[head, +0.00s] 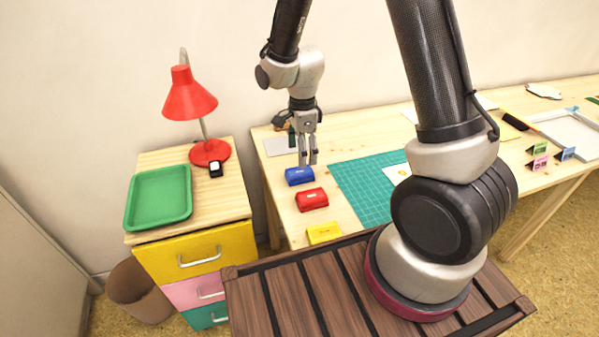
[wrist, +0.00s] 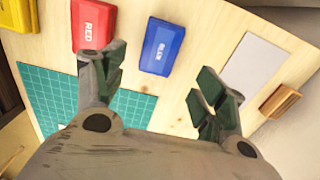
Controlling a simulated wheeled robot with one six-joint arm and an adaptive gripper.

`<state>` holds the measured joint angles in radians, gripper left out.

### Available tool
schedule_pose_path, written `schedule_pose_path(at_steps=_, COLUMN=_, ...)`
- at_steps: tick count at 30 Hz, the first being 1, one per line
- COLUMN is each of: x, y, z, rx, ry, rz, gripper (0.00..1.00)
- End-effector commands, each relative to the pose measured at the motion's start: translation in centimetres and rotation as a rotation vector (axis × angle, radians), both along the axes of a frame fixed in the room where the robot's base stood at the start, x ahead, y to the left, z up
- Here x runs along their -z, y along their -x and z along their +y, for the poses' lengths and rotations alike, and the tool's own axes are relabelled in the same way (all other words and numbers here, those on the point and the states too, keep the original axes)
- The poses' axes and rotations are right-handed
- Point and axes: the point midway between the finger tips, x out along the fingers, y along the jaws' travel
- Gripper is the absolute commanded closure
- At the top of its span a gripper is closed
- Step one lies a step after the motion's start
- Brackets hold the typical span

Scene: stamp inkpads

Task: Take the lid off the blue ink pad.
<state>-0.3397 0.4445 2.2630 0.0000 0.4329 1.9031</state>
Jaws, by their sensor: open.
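The blue ink pad (head: 299,176) lies on the wooden table, with its blue lid on top. In the wrist view the blue pad (wrist: 162,47) shows a white "BLUE" label and sits beyond the fingers, between their directions. My gripper (head: 308,158) points down above the table, just behind and slightly right of the blue pad in the head view. In the wrist view my gripper (wrist: 158,85) has its fingers wide apart, with nothing between them. I cannot tell its exact height above the table.
A red ink pad (head: 311,199) and a yellow one (head: 324,233) lie in front of the blue pad. A green cutting mat (head: 352,180) lies to their right. A grey sheet (head: 277,146) lies behind. A green tray (head: 159,200) and red lamp (head: 190,100) stand on the drawer cabinet at left.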

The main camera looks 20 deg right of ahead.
Motion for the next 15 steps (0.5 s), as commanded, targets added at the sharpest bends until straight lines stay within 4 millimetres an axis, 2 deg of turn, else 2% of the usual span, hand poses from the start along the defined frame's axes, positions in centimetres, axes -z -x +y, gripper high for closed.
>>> schedule_pose_path(at_steps=9, x=4.7, y=0.3, z=0.1, rx=-0.003, ry=0.002, rz=0.005, gripper=0.29)
schedule_pose_path(at_steps=15, x=6.3, y=0.2, z=0.2, rx=-0.003, ry=-0.001, rz=0.001, gripper=0.29)
